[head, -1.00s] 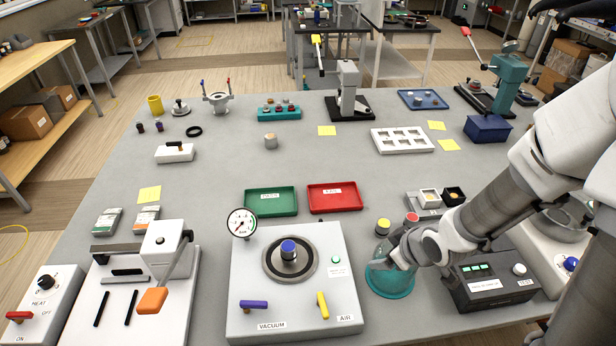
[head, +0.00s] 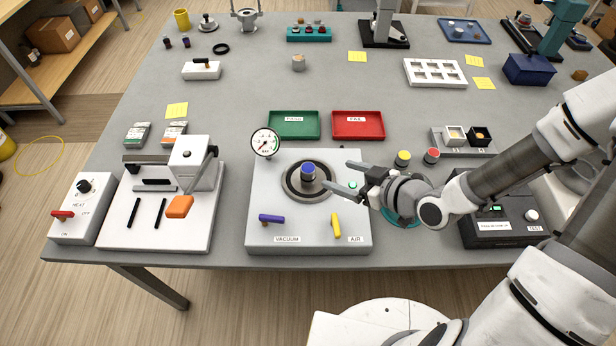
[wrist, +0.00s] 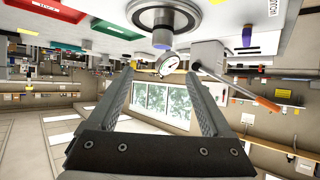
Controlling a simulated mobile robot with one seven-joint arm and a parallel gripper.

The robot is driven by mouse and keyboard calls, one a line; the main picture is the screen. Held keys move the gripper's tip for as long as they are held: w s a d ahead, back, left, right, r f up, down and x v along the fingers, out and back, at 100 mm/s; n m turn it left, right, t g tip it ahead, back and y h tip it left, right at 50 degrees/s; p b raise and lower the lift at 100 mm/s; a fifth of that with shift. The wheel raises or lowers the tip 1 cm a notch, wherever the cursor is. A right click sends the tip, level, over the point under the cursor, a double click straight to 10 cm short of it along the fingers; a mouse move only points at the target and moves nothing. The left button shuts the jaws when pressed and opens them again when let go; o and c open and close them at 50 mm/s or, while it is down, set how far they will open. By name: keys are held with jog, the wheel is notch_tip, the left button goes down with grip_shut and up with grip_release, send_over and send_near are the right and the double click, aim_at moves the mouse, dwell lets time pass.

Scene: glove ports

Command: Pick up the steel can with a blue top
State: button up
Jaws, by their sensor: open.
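The steel can with a blue top (head: 308,174) stands upright at the centre of the round dark chuck on the white vacuum unit (head: 262,238). My gripper (head: 337,175) is open and empty, just right of the can, its two fingers pointing left toward it. In the wrist view, which is upside down, the can (wrist: 162,34) hangs blue end down beyond the fingertips. It lines up with the gap between the fingers of my gripper (wrist: 160,72). The fingers do not appear to touch it.
A pressure gauge (head: 265,142) rises at the unit's back left corner. Purple (head: 271,218) and yellow (head: 336,225) levers sit at its front. Green (head: 294,125) and red (head: 358,125) trays lie behind. Yellow-topped (head: 403,158) and red-topped (head: 432,155) pieces stand near my wrist.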

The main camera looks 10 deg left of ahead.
aim_at(303, 166)
jog(key=b+x, duration=0.8)
jog(key=x, duration=0.3)
jog(key=shift+f+b, duration=0.15)
jog(key=shift+b, duration=0.15)
jog(key=shift+s+f+x, duration=0.1)
jog(key=shift+f+x, duration=0.1)
jog(key=shift+x, duration=1.05)
jog(key=shift+s+f+x, duration=0.1)
jog(key=shift+f+x, duration=0.1)
jog(key=shift+x, duration=1.1)
jog(key=shift+d, duration=0.2)
grip_shut()
